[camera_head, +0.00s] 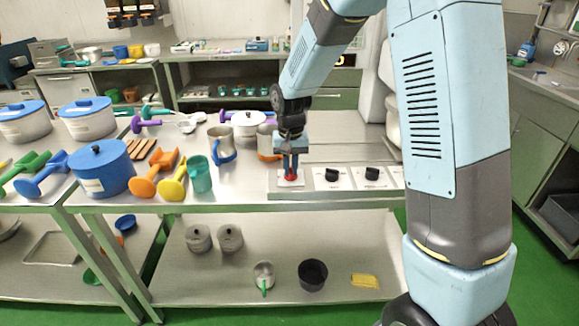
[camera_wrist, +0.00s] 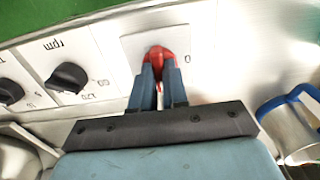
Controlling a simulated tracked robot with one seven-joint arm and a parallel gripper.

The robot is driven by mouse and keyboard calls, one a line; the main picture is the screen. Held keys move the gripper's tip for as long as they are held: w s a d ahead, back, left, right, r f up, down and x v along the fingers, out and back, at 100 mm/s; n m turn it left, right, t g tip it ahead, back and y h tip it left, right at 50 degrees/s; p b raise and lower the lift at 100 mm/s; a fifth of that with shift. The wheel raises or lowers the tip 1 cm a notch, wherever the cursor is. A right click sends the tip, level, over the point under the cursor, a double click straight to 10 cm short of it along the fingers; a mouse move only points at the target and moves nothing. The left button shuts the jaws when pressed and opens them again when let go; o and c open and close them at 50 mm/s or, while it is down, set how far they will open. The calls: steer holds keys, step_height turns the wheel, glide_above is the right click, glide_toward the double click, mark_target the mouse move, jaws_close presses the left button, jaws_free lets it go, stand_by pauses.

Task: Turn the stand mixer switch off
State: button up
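The red switch (camera_head: 291,178) is on a pale square plate at the left end of the metal control panel (camera_head: 330,190). In the wrist view the red switch (camera_wrist: 158,52) stands between my two blue fingertips, with a "0" mark right of its plate. My gripper (camera_head: 290,168) points down onto it; in the wrist view my gripper (camera_wrist: 159,78) has its fingers close together on both sides of the red part. The switch's exact angle is partly hidden by the fingers. The pale mixer body (camera_head: 371,82) is mostly hidden behind my arm.
Two black dials (camera_head: 332,175) (camera_head: 372,173) sit right of the switch. A metal jug with a blue handle (camera_head: 222,145) and a teal cup (camera_head: 200,175) stand to the left. Scoops and blue-lidded pots (camera_head: 102,170) fill the left table. The tabletop behind the panel is mostly clear.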

jaws_close()
steer(key=shift+a, duration=0.1)
steer(key=shift+n, duration=0.5)
steer(key=n, duration=1.2)
steer(key=shift+n, duration=2.4)
steer(key=shift+w, duration=0.1)
